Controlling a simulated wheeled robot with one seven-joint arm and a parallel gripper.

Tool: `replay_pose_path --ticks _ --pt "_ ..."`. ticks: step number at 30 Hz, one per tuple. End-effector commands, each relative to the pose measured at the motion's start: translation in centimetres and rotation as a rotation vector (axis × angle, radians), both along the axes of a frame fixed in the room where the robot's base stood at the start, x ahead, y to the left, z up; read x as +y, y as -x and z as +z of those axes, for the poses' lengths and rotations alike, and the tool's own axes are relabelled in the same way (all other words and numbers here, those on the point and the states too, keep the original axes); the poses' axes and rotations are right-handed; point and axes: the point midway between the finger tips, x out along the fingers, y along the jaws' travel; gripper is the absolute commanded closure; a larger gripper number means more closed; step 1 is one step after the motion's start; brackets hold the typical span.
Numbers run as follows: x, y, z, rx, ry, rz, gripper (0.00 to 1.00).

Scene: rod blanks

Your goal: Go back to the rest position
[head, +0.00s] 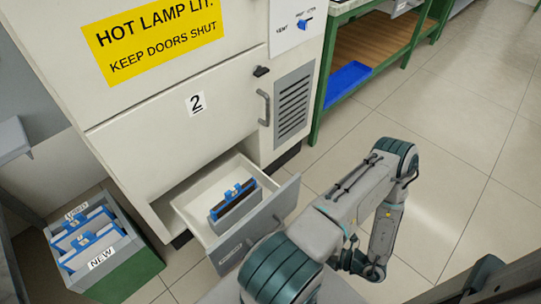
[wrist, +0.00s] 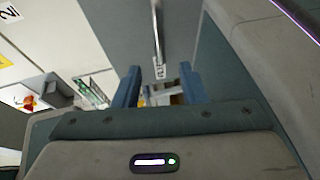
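My gripper (wrist: 159,84) shows in the wrist view with its two blue fingers apart and nothing clearly held between them. In the head view my arm is folded at the lower right over the floor, and the gripper end (head: 362,266) hangs low, partly hidden by my own arm links. It is apart from the open drawer (head: 207,233) of the white cabinet. In that drawer lies a dark bar unit with blue fittings (head: 234,200).
The cabinet (head: 180,120) carries a yellow hot lamp sign (head: 152,37) and a door marked 2. A green-sided box (head: 135,272) labelled NEW and USED holds blue-handled units at lower left. A green bench (head: 385,42) with a blue tray (head: 346,84) stands behind. The tiled floor at right is clear.

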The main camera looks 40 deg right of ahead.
Motion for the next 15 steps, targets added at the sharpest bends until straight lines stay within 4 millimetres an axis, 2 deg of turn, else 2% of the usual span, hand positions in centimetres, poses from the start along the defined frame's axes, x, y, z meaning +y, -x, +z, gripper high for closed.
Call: replay_pose_path --ticks 5,8,11,15 --pt "0.0 0.0 0.0 0.000 0.001 0.000 0.62" --pt "-0.3 -0.4 0.8 -0.006 0.020 0.022 0.62" --pt "-1.0 -1.5 3.1 -0.028 0.080 0.096 0.62" --pt "-1.9 -4.1 8.4 -0.088 0.224 0.280 0.62"
